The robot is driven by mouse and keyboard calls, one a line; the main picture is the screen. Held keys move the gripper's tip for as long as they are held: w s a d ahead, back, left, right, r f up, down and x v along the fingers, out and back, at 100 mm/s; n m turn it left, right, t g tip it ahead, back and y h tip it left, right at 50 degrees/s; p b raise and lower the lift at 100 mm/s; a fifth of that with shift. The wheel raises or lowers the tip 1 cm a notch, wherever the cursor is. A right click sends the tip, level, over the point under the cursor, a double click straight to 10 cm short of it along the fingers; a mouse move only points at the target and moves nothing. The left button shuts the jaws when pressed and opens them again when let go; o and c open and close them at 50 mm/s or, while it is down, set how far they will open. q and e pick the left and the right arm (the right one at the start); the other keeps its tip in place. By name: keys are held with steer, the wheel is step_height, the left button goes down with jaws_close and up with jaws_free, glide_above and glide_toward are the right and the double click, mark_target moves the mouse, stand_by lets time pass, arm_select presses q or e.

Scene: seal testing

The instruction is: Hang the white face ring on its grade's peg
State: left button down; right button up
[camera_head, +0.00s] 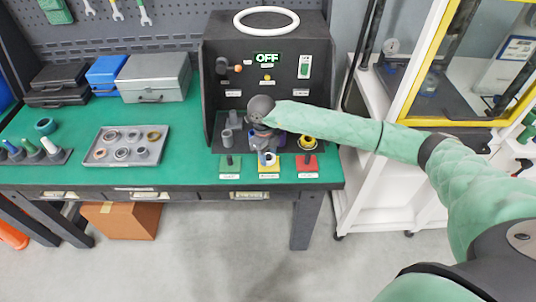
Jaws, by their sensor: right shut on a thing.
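My right gripper (267,152) reaches in from the right over the table's front edge, pointing down, shut on a small pale ring that looks like the white face ring (270,159). The ring is small and partly hidden by the fingers. It is at the dark peg on the yellow base (268,168); I cannot tell if it is around the peg or above it. The green base (230,170) with its dark peg stands to the left. The red base (307,169) with its peg stands to the right. My left gripper is not in view.
A black test box (310,45) with an OFF display and a white ring (266,19) on top stands behind. A grey tray (92,158) of several rings lies left. A yellow-topped part (307,142) sits behind the red base. The green tabletop (190,130) is clear between.

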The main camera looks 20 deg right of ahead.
steer(key=shift+f+b, duration=0.6)
steer(key=shift+b, duration=0.05)
stand_by(0.7)
steer(key=o, duration=1.1)
steer(key=shift+r, duration=0.1)
steer(key=shift+r+p, duration=1.4)
steer(key=shift+r, duration=3.05)
steer(key=shift+a, duration=0.1)
